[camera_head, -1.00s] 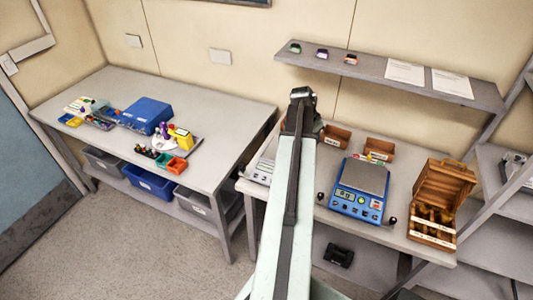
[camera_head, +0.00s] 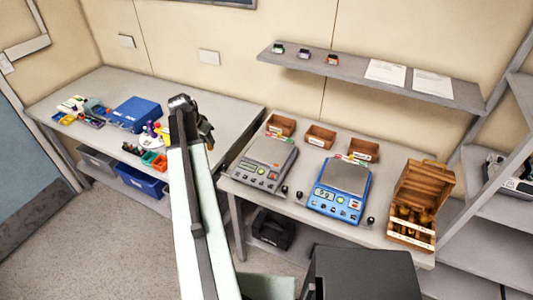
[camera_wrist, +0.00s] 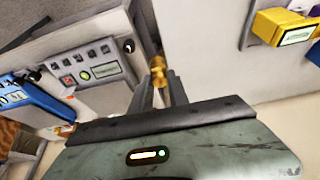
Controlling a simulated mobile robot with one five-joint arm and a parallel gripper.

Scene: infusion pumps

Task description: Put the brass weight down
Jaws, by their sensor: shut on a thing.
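My gripper (camera_wrist: 160,85) is shut on the brass weight (camera_wrist: 157,70), a small knobbed piece between the two fingertips in the wrist view. The blue scale (camera_head: 339,189) stands right of the grey one. The open wooden weight box (camera_head: 420,200) holds several brass weights.
Three small wooden bins (camera_head: 320,137) stand behind the scales. The left table (camera_head: 85,100) carries a blue box (camera_head: 135,113), coloured trays and a yellow thing (camera_wrist: 283,27). A shelf (camera_head: 375,78) hangs above the right table. Bare tabletop is narrow around the scales.

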